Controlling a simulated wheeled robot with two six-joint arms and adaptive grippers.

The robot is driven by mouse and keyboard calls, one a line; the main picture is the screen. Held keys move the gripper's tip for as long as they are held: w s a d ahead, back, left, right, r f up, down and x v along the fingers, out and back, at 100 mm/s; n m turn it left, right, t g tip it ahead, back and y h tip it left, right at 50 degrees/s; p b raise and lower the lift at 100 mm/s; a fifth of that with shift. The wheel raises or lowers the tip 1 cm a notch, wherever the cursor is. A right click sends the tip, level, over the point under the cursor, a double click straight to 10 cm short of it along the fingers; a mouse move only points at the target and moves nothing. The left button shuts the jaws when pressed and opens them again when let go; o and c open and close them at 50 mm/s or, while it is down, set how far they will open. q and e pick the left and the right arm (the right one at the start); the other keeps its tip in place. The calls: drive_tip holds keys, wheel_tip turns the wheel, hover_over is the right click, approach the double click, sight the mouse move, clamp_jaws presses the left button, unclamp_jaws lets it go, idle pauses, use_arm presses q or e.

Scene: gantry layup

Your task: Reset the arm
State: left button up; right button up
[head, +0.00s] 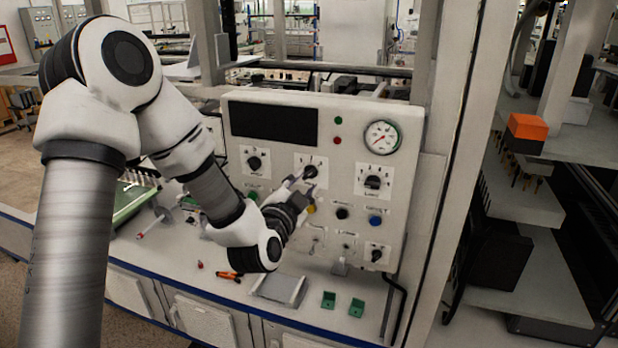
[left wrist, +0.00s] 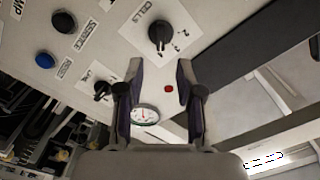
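My left arm comes in from the left, and its gripper (head: 300,183) is in front of the control panel (head: 310,110), just below the upper middle black knob (head: 310,171). In the left wrist view my left gripper (left wrist: 158,68) has its two fingers spread apart with nothing between them. A black knob labelled CELLS (left wrist: 160,34) shows just beyond and between the fingertips. The gripper looks apart from it, but the exact gap is hard to tell. My right gripper is not in view.
The panel carries a round gauge (head: 381,137), a dark display (head: 273,122), a right knob (head: 373,182) and a blue button (head: 376,221). On the bench below lie a grey tray (head: 279,289), green blocks (head: 356,307) and an orange-black tool (head: 229,276). A post (head: 455,150) stands to the right.

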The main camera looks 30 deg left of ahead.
use_arm(q)
drive_tip(key=v, duration=0.2)
drive_tip(key=shift+s+d, duration=0.1)
drive_tip(key=shift+s, duration=0.2)
drive_tip(key=shift+w, duration=0.1)
